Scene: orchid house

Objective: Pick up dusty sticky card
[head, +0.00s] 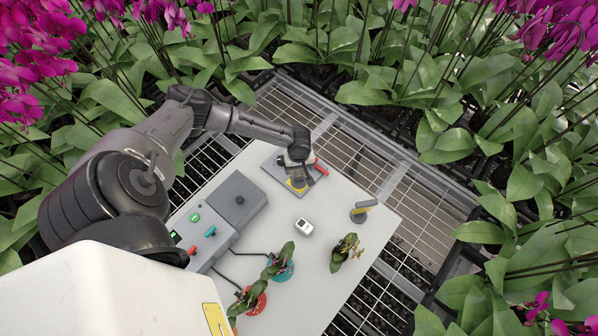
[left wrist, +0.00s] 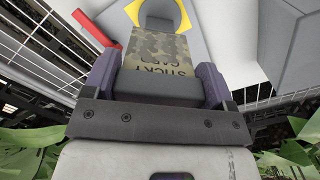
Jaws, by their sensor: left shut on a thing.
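The dusty sticky card (left wrist: 155,52) shows in the left wrist view, dull yellow with dark speckles and the printed words "STICKY CARD". It sits between the two fingers of my left gripper (left wrist: 157,84), which is shut on it. In the head view my left gripper (head: 298,176) is over the grey tray (head: 278,168) at the far end of the white table, pointing down. The card is mostly hidden there by the gripper. Whether the card is clear of the surface below cannot be told. My right gripper is not in view.
The white table (head: 335,215) holds a grey control box (head: 203,232), a small white device (head: 303,227), a grey-and-yellow tool (head: 362,211), a loose plant (head: 345,251) and plants in teal (head: 283,272) and red (head: 254,300) pots. A red object (head: 321,168) lies beside my gripper. Orchids surround the table.

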